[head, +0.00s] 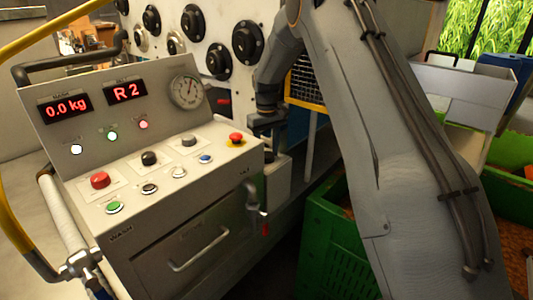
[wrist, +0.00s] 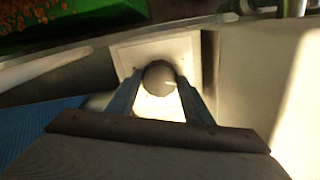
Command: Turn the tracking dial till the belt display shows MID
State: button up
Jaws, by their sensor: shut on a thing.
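The tracking dial (wrist: 159,75) shows in the wrist view as a round dark knob with a pale mark, standing on a square light plate (wrist: 192,50). My gripper (wrist: 157,84) is shut on it, one finger on each side. In the head view my wrist is above a small pale box (head: 281,180) at the console's right end. The belt display (head: 125,91) on the console reads "R 2" in red. The dial's exact angle is hard to read.
The console (head: 150,190) has another display (head: 67,107) reading 0.0 kg, a gauge (head: 186,91), several buttons and a red mushroom button (head: 236,138) close to my wrist. A green crate (head: 330,240) stands below my arm. A yellow rail (head: 50,38) is at the left.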

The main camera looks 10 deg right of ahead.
aim_at(267, 154)
jog(key=n+b, duration=0.1)
jog(key=n, duration=0.3)
jog(key=shift+n, duration=0.3)
jog(key=n, duration=0.4)
jog(key=shift+r+n+b, duration=0.1)
jog(key=shift+n+b, duration=0.2)
jog(key=o, duration=1)
jog(key=shift+o, duration=0.2)
notch_tip(267, 154, up, 8)
jog(key=shift+f+b, duration=0.15)
jog(key=shift+b, duration=0.85)
